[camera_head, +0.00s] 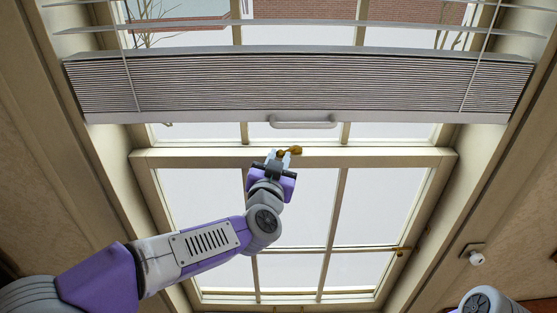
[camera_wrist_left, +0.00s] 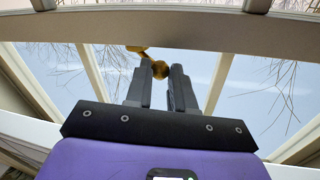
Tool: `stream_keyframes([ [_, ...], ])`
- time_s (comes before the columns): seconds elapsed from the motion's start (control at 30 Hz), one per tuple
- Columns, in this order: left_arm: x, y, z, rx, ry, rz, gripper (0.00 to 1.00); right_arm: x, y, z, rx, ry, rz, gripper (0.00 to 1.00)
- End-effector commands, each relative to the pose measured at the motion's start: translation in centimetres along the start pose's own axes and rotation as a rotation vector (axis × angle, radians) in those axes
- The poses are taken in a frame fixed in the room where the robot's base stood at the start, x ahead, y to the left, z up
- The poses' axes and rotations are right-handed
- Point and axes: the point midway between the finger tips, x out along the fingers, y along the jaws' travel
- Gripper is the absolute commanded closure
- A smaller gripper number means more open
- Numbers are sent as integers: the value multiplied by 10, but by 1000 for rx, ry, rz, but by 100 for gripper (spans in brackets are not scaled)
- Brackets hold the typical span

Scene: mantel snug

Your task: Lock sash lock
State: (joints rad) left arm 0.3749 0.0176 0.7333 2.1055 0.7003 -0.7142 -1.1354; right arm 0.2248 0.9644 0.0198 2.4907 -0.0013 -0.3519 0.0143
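The brass sash lock (camera_head: 295,149) sits on the pale meeting rail of the window, near the middle of the head view. My left gripper (camera_head: 279,154) is up at the rail, at the left end of the lock. In the left wrist view the lock's round brass knob (camera_wrist_left: 160,69) lies between the two fingertips of my left gripper (camera_wrist_left: 161,72), filling the narrow gap. The fingers look shut on it, though exact contact is hard to see. The lock's arm and base run off to the left there, partly hidden by a finger. My right gripper is out of view.
A gathered blind (camera_head: 300,82) with a grey pull handle (camera_head: 302,122) hangs just above the rail. Wooden window frame sides stand left and right. A brass stay (camera_head: 400,249) is on the lower sash, and a small white fixture (camera_head: 476,258) is on the right wall.

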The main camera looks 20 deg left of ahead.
Motion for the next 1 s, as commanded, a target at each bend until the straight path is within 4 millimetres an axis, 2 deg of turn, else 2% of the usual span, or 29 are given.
stream_keyframes([
  [0.47,-2,6,-2,-2,-12,-50,100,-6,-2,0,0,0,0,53],
  [0.67,-4,16,-4,0,-36,-156,100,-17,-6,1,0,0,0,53],
  [1.0,-6,39,-8,3,-91,-433,100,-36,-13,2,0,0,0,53],
])
